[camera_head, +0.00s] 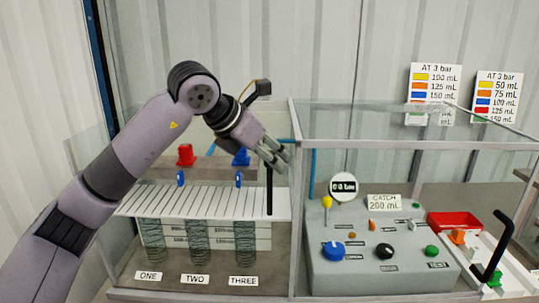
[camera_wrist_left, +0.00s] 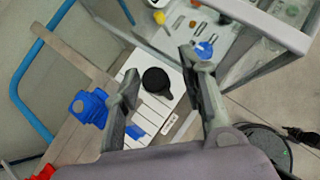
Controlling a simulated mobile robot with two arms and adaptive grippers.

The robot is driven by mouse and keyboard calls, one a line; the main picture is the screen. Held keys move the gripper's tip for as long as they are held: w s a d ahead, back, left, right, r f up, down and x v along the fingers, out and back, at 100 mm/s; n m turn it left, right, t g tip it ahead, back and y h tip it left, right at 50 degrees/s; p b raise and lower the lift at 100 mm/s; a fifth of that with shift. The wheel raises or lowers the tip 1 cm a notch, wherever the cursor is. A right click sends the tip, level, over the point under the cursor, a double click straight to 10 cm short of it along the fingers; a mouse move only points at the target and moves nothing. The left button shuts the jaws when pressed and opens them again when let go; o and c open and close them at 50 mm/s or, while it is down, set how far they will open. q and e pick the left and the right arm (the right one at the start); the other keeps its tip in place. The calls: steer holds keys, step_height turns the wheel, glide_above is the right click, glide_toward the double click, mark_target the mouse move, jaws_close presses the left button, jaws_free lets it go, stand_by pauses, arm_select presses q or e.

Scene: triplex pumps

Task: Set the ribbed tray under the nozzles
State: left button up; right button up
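The white ribbed tray (camera_head: 200,201) lies flat above several clear cylinders (camera_head: 197,242). A black upright handle (camera_head: 269,190) stands at its right end. In the left wrist view the tray (camera_wrist_left: 133,70) lies below the fingers, and the handle's round black top (camera_wrist_left: 155,80) shows between them. Red (camera_head: 185,155) and blue (camera_head: 241,157) fittings sit on the ledge behind, with small blue parts below them that may be nozzles. My left gripper (camera_head: 281,160) is open and empty, above and close to the handle. My right gripper is not in view.
A clear-walled frame (camera_head: 294,200) encloses the tray, with a post just right of the handle. A blue pipe (camera_wrist_left: 33,85) runs nearby.

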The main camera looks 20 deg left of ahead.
arm_select(q)
steer(key=shift+w, duration=0.1)
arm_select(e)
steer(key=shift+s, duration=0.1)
arm_select(q)
steer(key=shift+a, duration=0.1)
steer(key=v, duration=1.2)
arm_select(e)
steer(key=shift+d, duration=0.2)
arm_select(q)
steer(key=shift+f, duration=0.1)
